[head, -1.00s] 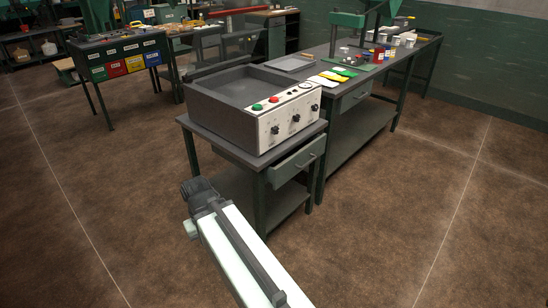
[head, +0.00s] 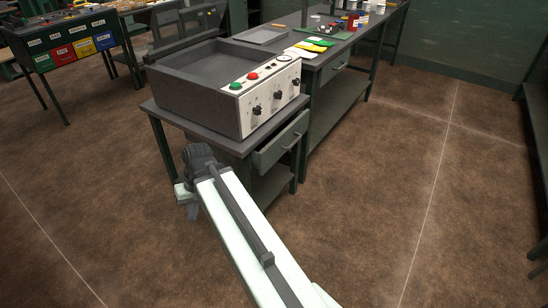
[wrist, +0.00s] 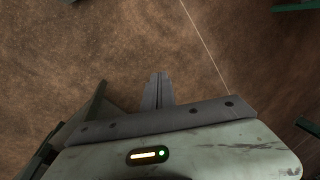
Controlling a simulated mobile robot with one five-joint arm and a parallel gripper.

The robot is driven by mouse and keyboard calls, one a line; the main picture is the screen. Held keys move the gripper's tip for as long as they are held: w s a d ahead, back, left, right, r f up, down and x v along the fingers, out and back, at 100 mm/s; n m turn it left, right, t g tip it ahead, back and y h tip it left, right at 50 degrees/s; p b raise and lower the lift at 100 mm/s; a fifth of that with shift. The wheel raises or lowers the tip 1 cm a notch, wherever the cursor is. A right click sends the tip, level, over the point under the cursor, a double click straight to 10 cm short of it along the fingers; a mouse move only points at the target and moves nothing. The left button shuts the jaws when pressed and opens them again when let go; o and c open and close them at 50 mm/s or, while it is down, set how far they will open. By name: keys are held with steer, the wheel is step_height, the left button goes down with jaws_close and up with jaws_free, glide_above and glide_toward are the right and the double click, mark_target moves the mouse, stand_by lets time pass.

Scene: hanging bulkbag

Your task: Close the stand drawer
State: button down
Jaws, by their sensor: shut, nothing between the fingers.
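The stand (head: 158,109) is a dark table with green legs, and it carries a grey machine with a control panel. Its drawer (head: 282,144) is pulled partly out on the right side of the stand, with a handle on its grey-green front. My gripper (head: 192,213) points down in front of the stand, to the left of the drawer and apart from it. It is small and partly hidden by my arm in the head view. In the wrist view my gripper (wrist: 158,78) shows its fingers together over bare floor, with nothing between them.
The machine (head: 215,90) has red and green buttons. A long workbench (head: 340,95) adjoins the stand behind, with gloves and small containers on top. A cabinet with coloured bins (head: 82,48) stands at far left. The floor right of the stand is clear.

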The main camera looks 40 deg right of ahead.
steer(key=w+d+f+m+t+y+b, duration=0.2)
steer(key=d+f+m+t+y+b, duration=0.25)
steer(key=d, duration=0.65)
steer(key=m+t+h+b, duration=0.3)
steer(key=m+t+b, duration=0.5)
steer(key=t+b, duration=0.45)
glide_toward(269, 148)
steer(key=x, duration=0.6)
steer(key=shift+w+a+r+b, duration=0.15)
steer(key=shift+w+a+b, duration=0.05)
steer(key=shift+w+b, duration=0.2)
steer(key=shift+x, duration=1.3)
steer(key=shift+s, duration=0.1)
